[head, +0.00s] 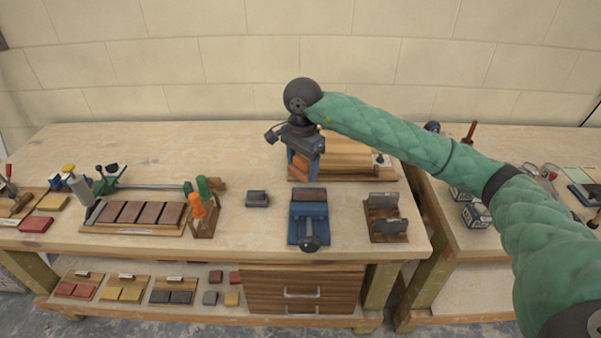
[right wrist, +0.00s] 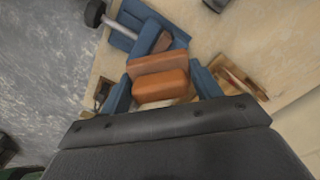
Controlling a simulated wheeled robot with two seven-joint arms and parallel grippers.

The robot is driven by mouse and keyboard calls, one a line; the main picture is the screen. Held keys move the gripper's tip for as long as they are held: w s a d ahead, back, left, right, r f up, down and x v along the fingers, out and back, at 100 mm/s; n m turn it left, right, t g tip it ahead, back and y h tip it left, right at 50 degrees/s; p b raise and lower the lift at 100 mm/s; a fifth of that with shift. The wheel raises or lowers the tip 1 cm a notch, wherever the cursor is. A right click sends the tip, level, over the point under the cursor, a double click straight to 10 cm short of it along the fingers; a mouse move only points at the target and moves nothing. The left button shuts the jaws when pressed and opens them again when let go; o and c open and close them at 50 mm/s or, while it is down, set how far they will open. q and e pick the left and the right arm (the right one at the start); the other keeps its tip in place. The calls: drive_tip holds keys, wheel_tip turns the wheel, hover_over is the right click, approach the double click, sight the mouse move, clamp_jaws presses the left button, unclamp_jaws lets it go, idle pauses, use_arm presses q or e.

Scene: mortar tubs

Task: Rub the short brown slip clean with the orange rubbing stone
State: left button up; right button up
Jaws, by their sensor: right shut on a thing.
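My right gripper (head: 301,168) is shut on the orange rubbing stone (head: 299,167), held above the bench behind the blue vise. In the right wrist view the orange stone (right wrist: 161,86) sits between the blue fingers of the right gripper (right wrist: 162,88). The blue vise (head: 308,228) stands near the bench's front edge with a brown slip (head: 309,194) lying in its jaws. The stone is apart from the slip. The slip also shows in the right wrist view (right wrist: 155,41), partly hidden by the stone; its surface marks are too small to tell. My left gripper is not in view.
A wooden rack with several brown slips (head: 134,214) stands left, beside orange- and green-handled tools (head: 199,208). A small dark grey block (head: 257,198) lies left of the vise. A wooden holder with grey metal pieces (head: 386,218) stands right. Wooden boards (head: 350,160) lie behind.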

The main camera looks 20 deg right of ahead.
drive_tip(key=shift+r, duration=0.7)
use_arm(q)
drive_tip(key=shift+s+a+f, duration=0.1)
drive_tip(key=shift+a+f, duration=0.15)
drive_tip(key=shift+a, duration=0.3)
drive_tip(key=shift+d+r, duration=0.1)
